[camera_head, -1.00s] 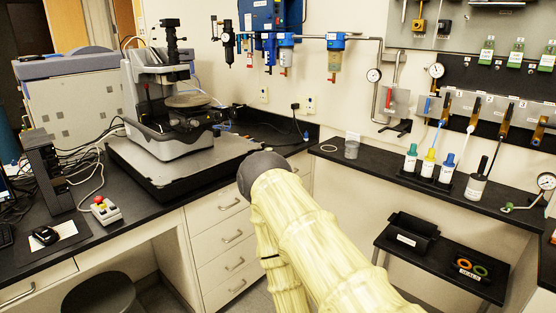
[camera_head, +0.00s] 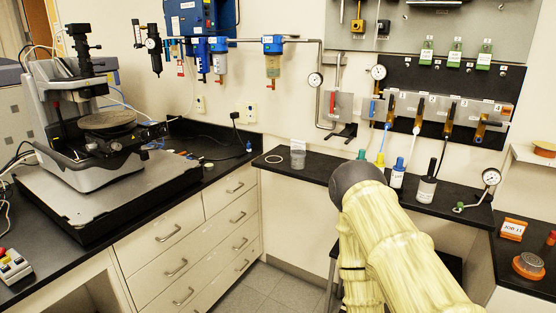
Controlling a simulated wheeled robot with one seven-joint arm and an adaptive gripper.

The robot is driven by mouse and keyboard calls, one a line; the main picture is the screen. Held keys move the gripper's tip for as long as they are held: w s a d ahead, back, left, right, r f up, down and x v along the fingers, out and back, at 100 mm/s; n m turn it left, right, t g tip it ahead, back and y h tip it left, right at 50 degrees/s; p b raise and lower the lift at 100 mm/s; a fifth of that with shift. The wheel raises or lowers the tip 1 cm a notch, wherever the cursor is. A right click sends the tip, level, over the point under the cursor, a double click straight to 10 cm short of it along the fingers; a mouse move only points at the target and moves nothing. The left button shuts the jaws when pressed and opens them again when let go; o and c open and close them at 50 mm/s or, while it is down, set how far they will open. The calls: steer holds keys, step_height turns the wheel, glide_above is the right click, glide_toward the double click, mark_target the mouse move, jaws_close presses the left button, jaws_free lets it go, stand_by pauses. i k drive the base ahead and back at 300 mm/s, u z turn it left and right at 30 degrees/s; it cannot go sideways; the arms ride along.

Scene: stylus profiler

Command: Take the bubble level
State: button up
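I cannot pick out a bubble level with certainty in the head view. Small tools hang on the grey wall panel at the top, among them a yellow-and-black item (camera_head: 358,22) and a dark item (camera_head: 384,25), too small to identify. My own arm, in a pale yellow sleeve with a dark grey rounded joint, rises from the lower right and covers part of the right-hand bench. My gripper is out of view, so what it holds cannot be seen.
A stylus profiler (camera_head: 85,130) stands on a black slab on the left bench. Blue filters (camera_head: 219,55) and a pipe run along the wall. Bottles, including a white one (camera_head: 427,182), and a gauge (camera_head: 490,178) stand on the ledge. An orange-labelled block (camera_head: 512,229) sits at right.

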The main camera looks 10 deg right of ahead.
mark_target(207, 167)
steer(key=z, duration=0.45)
steer(key=i, duration=1.9)
steer(key=u, duration=0.8)
